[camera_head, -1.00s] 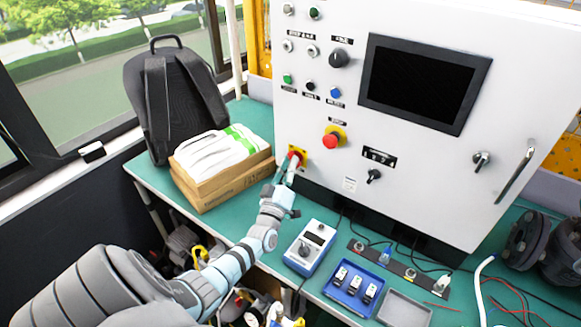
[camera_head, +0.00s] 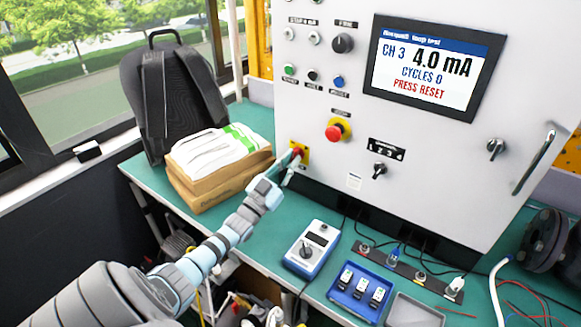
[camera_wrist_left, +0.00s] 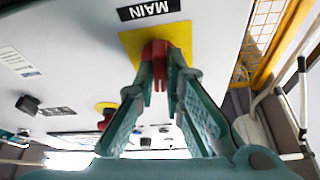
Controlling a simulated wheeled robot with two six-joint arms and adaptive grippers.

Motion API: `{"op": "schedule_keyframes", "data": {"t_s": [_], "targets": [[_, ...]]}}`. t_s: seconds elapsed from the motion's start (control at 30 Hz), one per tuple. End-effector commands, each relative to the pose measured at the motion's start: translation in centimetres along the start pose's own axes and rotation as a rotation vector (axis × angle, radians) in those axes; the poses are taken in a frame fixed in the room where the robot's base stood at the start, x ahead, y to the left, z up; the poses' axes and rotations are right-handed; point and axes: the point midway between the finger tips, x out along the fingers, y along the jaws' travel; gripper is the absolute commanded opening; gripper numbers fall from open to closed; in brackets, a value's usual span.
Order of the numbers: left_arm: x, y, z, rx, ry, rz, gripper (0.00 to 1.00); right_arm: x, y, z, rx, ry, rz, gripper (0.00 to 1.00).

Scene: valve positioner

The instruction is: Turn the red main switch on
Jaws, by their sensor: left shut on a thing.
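The red main switch (camera_head: 297,151) sits on a yellow plate at the lower left of the white cabinet (camera_head: 300,110). In the left wrist view the red switch (camera_wrist_left: 156,55) is on its yellow plate below a "MAIN" label. My left gripper (camera_head: 292,160) reaches up to it from the lower left, and its fingertips (camera_wrist_left: 158,75) are closed on the two sides of the red knob. The fingertips hide part of the knob. The screen (camera_head: 430,68) is lit and reads CH 3, 4.0 mA, CYCLES 0, PRESS RESET. My right gripper is not in view.
A red emergency button (camera_head: 333,132) on yellow and a black selector (camera_head: 379,170) are right of the switch. A cardboard box with a white bag (camera_head: 215,150) stands close on the left. A blue calibrator (camera_head: 311,248) and a blue tray (camera_head: 340,301) lie on the green table.

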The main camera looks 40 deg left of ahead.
Motion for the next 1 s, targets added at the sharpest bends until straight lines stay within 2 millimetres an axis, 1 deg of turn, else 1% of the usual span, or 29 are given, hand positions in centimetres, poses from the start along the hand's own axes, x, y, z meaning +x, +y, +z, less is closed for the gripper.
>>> {"op": "schedule_keyframes", "data": {"t_s": [0.03,0.2,0.5,0.8,1.0], "targets": [[-0.1,-0.1,0.3,0.038,-0.002,0.016,0.0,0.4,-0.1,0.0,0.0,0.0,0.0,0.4],[-0.1,-0.2,0.2,0.186,-0.003,0.077,0.0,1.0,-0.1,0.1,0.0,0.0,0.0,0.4],[-0.1,-0.4,0.1,0.41,-0.004,0.17,0.0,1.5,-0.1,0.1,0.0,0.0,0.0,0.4],[0.0,-0.4,0.0,0.54,-0.004,0.223,0.0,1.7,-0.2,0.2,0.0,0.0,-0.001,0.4],[0.0,-0.5,0.0,0.57,-0.004,0.236,0.0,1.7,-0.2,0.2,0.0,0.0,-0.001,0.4]]}}
